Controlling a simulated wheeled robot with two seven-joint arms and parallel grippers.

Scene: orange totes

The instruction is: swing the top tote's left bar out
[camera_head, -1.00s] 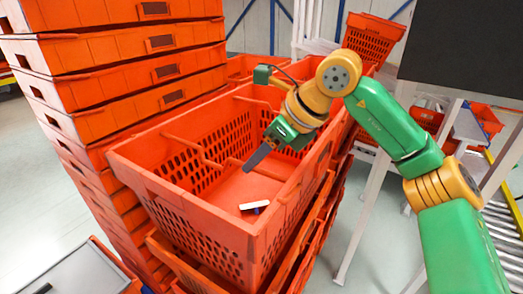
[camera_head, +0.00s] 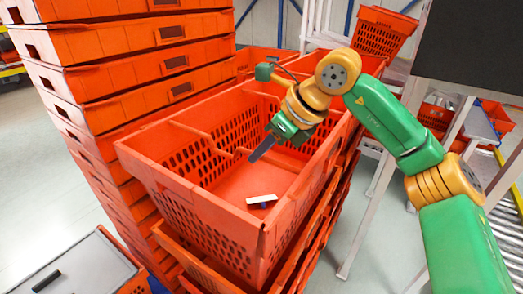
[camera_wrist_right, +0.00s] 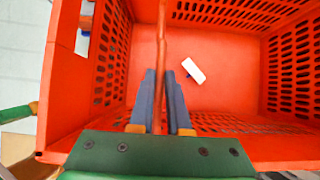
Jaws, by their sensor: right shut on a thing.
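The top tote (camera_head: 180,190) is an orange open crate with perforated walls, on a stack in the middle of the head view. Its left bar (camera_head: 195,130) is a thin orange rod running from the left rim inward over the tote. My right gripper (camera_head: 258,153) reaches down into the tote at the bar's inner end. In the right wrist view, the grey fingers of the right gripper (camera_wrist_right: 163,90) are closed on either side of the bar (camera_wrist_right: 161,40). My left gripper is not in view.
A white block (camera_head: 262,199) lies on the tote's floor. A tall stack of orange totes (camera_head: 135,65) stands close on the left. A grey-topped box (camera_head: 75,268) is at the lower left. A pale frame post (camera_head: 368,215) stands to the right.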

